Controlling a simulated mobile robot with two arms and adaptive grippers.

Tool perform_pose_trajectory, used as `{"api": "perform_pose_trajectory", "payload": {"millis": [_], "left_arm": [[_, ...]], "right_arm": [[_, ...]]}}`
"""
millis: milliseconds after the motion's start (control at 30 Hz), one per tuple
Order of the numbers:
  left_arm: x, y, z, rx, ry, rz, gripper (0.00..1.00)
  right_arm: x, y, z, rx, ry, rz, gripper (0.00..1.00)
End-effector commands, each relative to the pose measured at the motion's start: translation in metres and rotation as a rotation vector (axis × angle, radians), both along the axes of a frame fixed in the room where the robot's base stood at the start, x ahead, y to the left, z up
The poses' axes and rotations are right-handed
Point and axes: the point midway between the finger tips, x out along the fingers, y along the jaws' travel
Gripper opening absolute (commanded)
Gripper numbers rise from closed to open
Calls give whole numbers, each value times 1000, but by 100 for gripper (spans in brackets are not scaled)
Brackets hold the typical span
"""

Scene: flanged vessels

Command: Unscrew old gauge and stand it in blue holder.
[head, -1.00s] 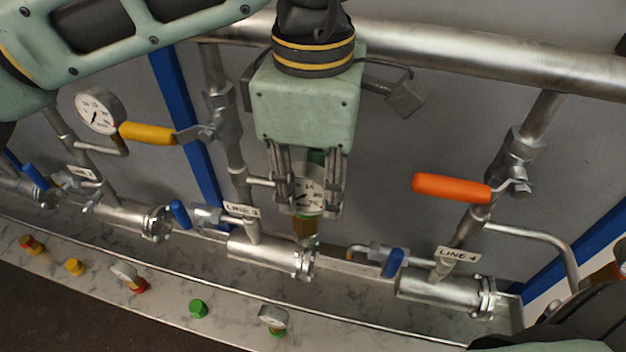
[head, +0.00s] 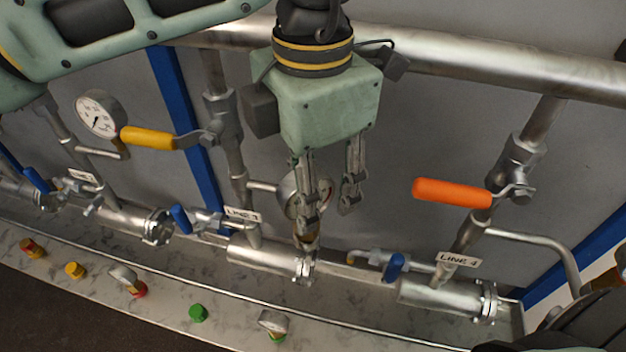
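My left gripper (head: 331,205) hangs from above at the LINE 3 branch, its two fingers apart. A round gauge (head: 287,196) at the end of the LINE 3 side pipe is largely hidden behind the gripper's left finger. Its rim shows on both sides of that finger; I cannot tell whether they touch. The gap between the fingers looks empty, with grey wall behind it. A brass-coloured fitting (head: 306,241) shows below the gauge, just above the flanged vessel (head: 262,253). No blue holder can be made out. My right gripper is out of view.
Yellow (head: 147,138) and orange (head: 451,192) valve levers jut out on either side. A thick pipe (head: 480,65) runs above.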

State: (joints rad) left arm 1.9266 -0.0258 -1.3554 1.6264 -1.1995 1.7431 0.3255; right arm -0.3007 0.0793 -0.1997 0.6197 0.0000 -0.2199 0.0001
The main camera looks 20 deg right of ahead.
Motion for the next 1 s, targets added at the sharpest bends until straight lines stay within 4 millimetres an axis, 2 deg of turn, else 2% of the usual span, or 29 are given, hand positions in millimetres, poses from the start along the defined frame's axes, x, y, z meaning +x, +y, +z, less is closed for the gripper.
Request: {"api": "perform_pose_trajectory", "payload": {"millis": [233,367,800,1000], "left_arm": [[0,0,0,1,0,-1,43],[1,-1,11,-2,-1,0,43],[0,0,98,-1,-1,0,43],[0,0,117,0,0,0,43]], "right_arm": [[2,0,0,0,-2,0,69],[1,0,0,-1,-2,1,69],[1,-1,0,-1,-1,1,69],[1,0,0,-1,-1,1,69]]}}
